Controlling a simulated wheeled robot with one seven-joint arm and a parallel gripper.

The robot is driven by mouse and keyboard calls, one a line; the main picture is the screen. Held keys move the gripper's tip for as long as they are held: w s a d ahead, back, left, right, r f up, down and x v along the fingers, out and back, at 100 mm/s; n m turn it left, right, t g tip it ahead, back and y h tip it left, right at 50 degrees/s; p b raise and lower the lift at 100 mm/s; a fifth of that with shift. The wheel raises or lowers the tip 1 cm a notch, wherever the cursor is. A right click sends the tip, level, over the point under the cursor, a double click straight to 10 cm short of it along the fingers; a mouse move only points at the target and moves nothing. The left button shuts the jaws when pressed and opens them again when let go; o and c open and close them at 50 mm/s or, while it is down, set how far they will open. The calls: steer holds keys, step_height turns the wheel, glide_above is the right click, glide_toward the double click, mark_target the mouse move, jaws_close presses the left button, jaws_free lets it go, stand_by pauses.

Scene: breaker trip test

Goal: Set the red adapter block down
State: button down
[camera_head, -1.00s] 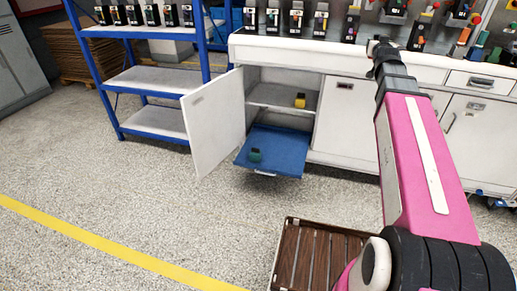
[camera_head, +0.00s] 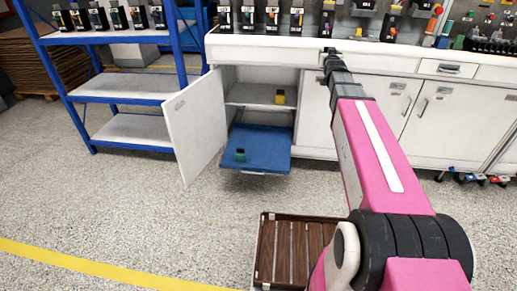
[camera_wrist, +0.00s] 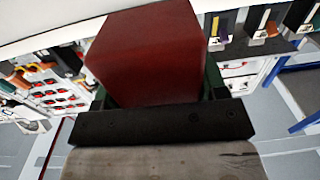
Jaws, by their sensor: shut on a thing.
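The red adapter block (camera_wrist: 148,55) fills the upper middle of the wrist view. My gripper (camera_wrist: 155,95) is shut on it, with green finger parts showing at both sides of the block. In the head view my gripper (camera_head: 328,52) is small and dark at the end of my outstretched arm, by the front edge of the white workbench (camera_head: 270,47). The block cannot be made out there.
A cabinet door (camera_head: 196,125) stands open below the bench. A yellow block (camera_head: 280,97) sits on the inner shelf, and a green block (camera_head: 240,155) on the pulled-out blue tray (camera_head: 265,140). A blue-framed rack (camera_head: 125,87) stands left. Several devices line the bench's back.

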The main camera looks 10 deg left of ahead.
steer(key=w+f, duration=0.4)
steer(key=f, duration=0.9)
steer(key=n+g+y, duration=0.1)
steer(key=n+y, duration=0.3)
steer(key=y, duration=0.2)
glide_above(270, 163)
steer(key=f, duration=4.6)
steer(key=shift+w+f, duration=0.2)
steer(key=shift+f, duration=0.45)
steer(key=shift+f, duration=0.1)
steer(key=shift+c, duration=0.8)
jaws_free()
steer(key=shift+f, duration=0.1)
